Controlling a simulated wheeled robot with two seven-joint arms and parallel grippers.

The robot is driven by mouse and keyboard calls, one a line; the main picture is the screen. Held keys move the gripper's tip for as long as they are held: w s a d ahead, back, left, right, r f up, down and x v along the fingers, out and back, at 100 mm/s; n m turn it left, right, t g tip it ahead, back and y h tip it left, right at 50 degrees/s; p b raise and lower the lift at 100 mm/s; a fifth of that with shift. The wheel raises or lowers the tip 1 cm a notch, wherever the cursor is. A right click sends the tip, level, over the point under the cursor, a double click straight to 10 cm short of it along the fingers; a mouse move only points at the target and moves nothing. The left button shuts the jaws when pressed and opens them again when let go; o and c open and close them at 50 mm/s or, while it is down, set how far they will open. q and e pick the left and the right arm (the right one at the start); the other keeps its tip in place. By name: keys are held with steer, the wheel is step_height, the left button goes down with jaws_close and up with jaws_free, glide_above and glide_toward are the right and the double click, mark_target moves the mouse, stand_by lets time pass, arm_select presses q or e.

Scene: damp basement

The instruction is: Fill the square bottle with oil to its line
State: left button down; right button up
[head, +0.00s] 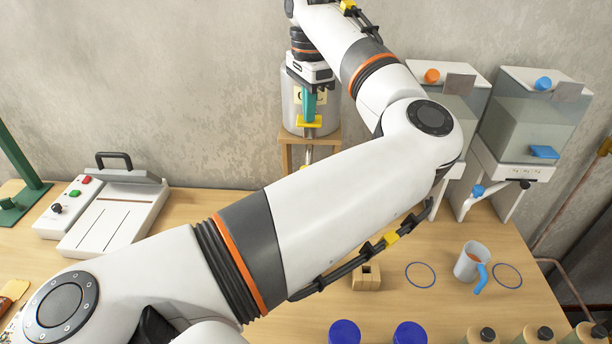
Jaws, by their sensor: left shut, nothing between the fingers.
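A grey metal canister (291,104) with a partly covered label stands on a wooden stand (287,150) against the wall. A yellow tap lever (309,123) and a metal spout (308,156) are at its front. My left gripper (310,118) points down in front of the canister. Its teal fingers are shut and empty, right at the yellow lever; I cannot tell if they touch. My left arm crosses the middle and hides the area below the spout. I cannot make out a square bottle for certain. My right gripper is not in view.
Two clear tanks (528,125) with taps stand at the right. A jug (470,262) with a blue handle, blue rings (420,274) and a holed wooden block (366,279) are on the table. Capped bottles (537,336) line the front edge. A white device (112,215) sits at left.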

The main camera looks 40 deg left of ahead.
arm_select(q)
steer(key=shift+s+d+f, duration=0.1)
steer(key=shift+s+f, duration=0.05)
steer(key=shift+f, duration=0.15)
step_height(320, 180, up, 8)
steer(key=p, duration=0.5)
stand_by(0.5)
